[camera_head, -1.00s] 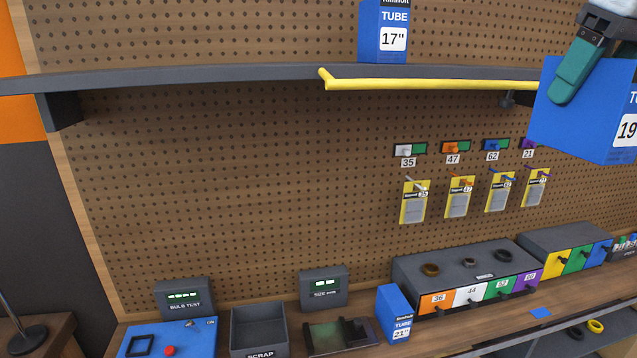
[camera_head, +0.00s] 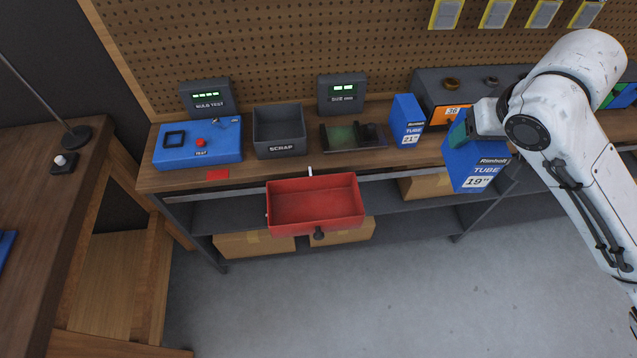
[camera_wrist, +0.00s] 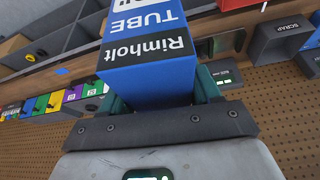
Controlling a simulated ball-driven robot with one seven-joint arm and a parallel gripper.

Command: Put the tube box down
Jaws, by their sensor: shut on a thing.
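The tube box (camera_head: 474,166) is blue, with a black "Rimholt" band and a white "19"" label, in the right part of the head view. My gripper (camera_head: 484,128) is shut on its upper end and holds it tilted at the front edge of the workbench (camera_head: 260,165). I cannot tell whether the box touches the bench. In the wrist view the tube box (camera_wrist: 148,58) sits between the two green fingers of my gripper (camera_wrist: 160,92). Its far end runs out of that view.
Another blue tube box marked 21" (camera_head: 407,122) stands on the bench just left of the held one. A grey drawer unit (camera_head: 432,92) stands behind.

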